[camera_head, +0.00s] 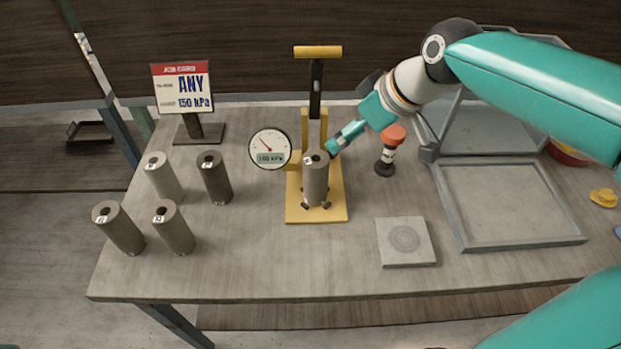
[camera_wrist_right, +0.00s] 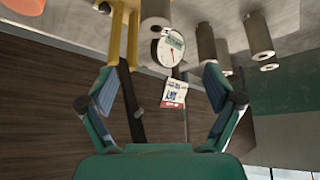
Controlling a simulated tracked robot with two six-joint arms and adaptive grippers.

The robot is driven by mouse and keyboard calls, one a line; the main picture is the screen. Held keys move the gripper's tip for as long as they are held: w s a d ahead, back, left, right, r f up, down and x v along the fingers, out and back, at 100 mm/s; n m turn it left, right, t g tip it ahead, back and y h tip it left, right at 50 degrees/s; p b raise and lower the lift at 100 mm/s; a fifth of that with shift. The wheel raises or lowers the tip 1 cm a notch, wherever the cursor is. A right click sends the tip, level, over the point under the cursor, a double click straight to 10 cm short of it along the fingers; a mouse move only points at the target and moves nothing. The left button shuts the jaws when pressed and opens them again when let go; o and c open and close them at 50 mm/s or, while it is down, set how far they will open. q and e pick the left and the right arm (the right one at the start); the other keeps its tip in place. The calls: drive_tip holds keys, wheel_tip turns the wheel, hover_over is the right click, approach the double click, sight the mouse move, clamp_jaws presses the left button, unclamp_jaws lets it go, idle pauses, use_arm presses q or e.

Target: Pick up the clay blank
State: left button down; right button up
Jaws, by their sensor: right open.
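The task's clay blank appears to be one of several grey cylinders with small numbered labels and a dark hole in the top. One cylinder (camera_head: 315,180) stands upright on the yellow press stand (camera_head: 335,214); it also shows at the top of the wrist view (camera_wrist_right: 155,12). The others, such as this cylinder (camera_head: 173,230), stand at the table's left. My right gripper (camera_head: 346,137) is just above and to the right of the cylinder on the stand, beside the press column. Its fingers (camera_wrist_right: 160,80) are spread and empty in the wrist view. My left gripper is out of view.
A round gauge (camera_head: 269,149) is at the press's left. A job card (camera_head: 182,88) reading "ANY" and "150 kPa" stands behind. An orange-topped tool (camera_head: 387,150) stands near my right gripper. A square plate (camera_head: 405,242) and a grey tray (camera_head: 512,243) lie to the right. The table's front is clear.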

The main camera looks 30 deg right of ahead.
drive_tip(key=b, duration=0.4)
approach(325, 170)
drive_tip(key=r, duration=0.1)
drive_tip(key=x, duration=1.1)
drive_tip(key=shift+s+d+f, duration=0.15)
drive_tip(key=shift+s+f, duration=0.05)
drive_tip(key=shift+p+x, duration=0.45)
drive_tip(key=shift+x, duration=2.2)
drive_tip(key=shift+w+d, duration=0.1)
drive_tip(key=shift+r, duration=0.1)
drive_tip(key=c, duration=1.6)
clamp_jaws()
